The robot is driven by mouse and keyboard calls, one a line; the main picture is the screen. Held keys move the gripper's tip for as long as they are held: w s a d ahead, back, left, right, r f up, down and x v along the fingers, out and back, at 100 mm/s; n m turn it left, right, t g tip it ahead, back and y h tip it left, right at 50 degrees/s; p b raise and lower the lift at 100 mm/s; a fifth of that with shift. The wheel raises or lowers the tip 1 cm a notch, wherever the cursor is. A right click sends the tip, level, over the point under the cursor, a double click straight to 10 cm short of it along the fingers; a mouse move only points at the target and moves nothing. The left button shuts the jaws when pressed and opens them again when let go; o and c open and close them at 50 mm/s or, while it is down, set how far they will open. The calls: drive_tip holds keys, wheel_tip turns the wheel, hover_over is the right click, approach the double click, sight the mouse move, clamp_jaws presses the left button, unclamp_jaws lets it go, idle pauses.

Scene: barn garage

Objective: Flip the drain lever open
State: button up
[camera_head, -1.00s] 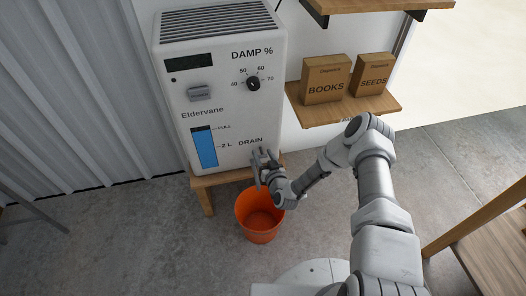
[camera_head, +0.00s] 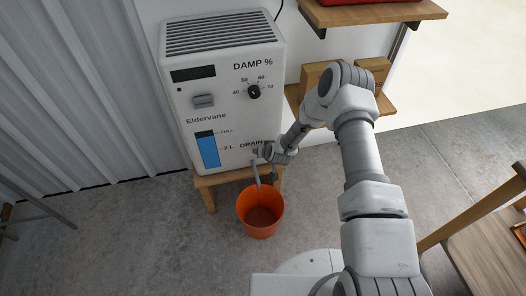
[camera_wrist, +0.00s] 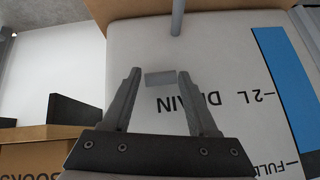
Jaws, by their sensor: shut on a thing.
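The white dehumidifier (camera_head: 218,75) stands on a wooden stool, its front marked DRAIN low on the right. My gripper (camera_head: 261,153) is at that spot and hides most of the lever in the head view. In the wrist view, a small grey drain lever (camera_wrist: 160,78) lies crosswise between the fingertips of my gripper (camera_wrist: 159,76). The jaws are shut on it. A grey drain spout (camera_head: 257,178) hangs down below my gripper, and it also shows at the top of the wrist view (camera_wrist: 177,17). The blue water gauge (camera_head: 209,153) reads near full.
An orange bucket (camera_head: 245,217) stands on the concrete floor under the spout. The stool (camera_head: 206,187) supports the machine. A shelf with boxes (camera_head: 373,73) is to the right, partly behind my arm. A wooden table (camera_head: 480,245) is at the lower right.

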drive_tip(key=shift+s+f, duration=0.1)
idle(0.3)
drive_tip(key=o, duration=1.3)
drive_tip(key=shift+o, duration=0.2)
drive_tip(key=shift+r, duration=0.2)
drive_tip(key=p+v, duration=0.4)
drive_tip(key=v, duration=1.3)
drive_tip(key=shift+r, duration=0.2)
